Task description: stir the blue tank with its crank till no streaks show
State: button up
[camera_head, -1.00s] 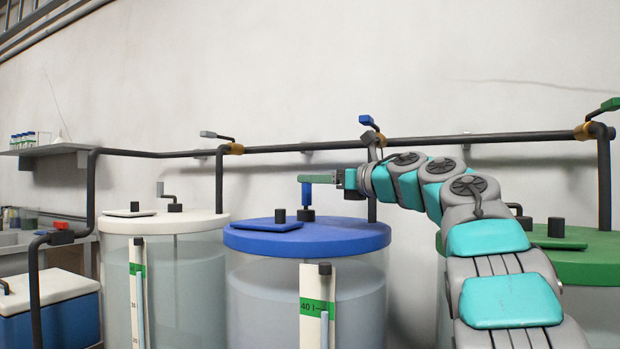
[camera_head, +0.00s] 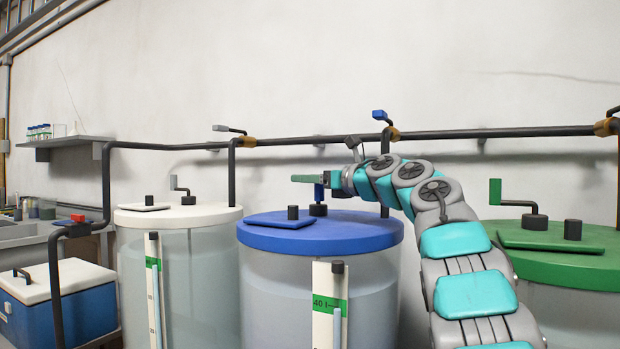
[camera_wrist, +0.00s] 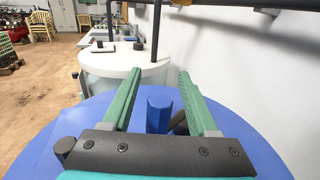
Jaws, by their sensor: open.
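The blue tank has a blue lid (camera_head: 350,235) over a clear body (camera_head: 275,285) of pale grey-blue liquid. I cannot make out streaks in it. Its crank stands on the lid with an upright blue handle (camera_head: 319,192), which also shows in the wrist view (camera_wrist: 158,108). My gripper (camera_head: 297,178) is above the lid at the handle's top. In the wrist view its green fingers (camera_wrist: 159,73) are apart, with the handle between them and a gap on each side. The crank's lower arm is mostly hidden behind the fingers and gripper body.
A white-lidded tank (camera_head: 180,215) stands left and a green-lidded tank (camera_head: 560,260) right, each with its own crank. A dark pipe (camera_head: 450,134) with valves runs along the wall behind. A gauge board (camera_head: 325,300) stands at the blue tank's front.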

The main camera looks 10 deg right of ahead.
jog(key=shift+c, duration=0.3)
grip_shut()
dwell(1.0)
